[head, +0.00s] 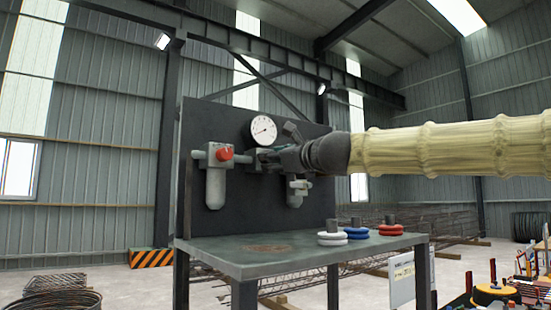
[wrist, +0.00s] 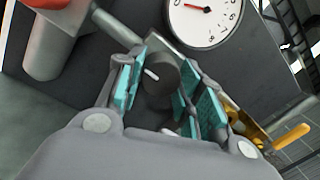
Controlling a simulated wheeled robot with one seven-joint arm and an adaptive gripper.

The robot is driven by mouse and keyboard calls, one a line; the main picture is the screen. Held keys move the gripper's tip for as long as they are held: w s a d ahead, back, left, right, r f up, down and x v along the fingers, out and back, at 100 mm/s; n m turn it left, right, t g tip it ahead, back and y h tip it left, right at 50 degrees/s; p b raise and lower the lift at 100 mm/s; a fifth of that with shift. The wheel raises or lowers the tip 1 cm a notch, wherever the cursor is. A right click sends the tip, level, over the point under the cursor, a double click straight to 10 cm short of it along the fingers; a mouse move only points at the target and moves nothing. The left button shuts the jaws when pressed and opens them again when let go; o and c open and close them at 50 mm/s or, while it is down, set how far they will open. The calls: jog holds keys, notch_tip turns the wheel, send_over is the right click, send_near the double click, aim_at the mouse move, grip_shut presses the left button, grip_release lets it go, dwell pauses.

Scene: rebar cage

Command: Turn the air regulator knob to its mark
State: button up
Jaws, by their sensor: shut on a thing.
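The dark round regulator knob (wrist: 160,86) with a white line on it sits between the teal pads of my gripper (wrist: 162,72) in the wrist view. My gripper is shut on it. In the head view my gripper (head: 266,160) is at the panel, below and beside the gauge, and hides the knob. The white round gauge (head: 263,130) is on the dark panel; in the wrist view the gauge (wrist: 206,20) has a red needle pointing left near a 0. I cannot make out a target mark.
The panel (head: 270,210) stands at the back of a metal bench (head: 235,255).

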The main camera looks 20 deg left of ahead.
jog(key=shift+w+f+n, duration=0.1)
jog(key=shift+n, duration=1.1)
jog(key=o, duration=1)
jog(key=shift+w+a+f, duration=0.1)
jog(key=shift+w, duration=0.1)
jog(key=shift+s, duration=0.15)
jog(key=v, duration=1.2)
jog(key=shift+w, duration=0.2)
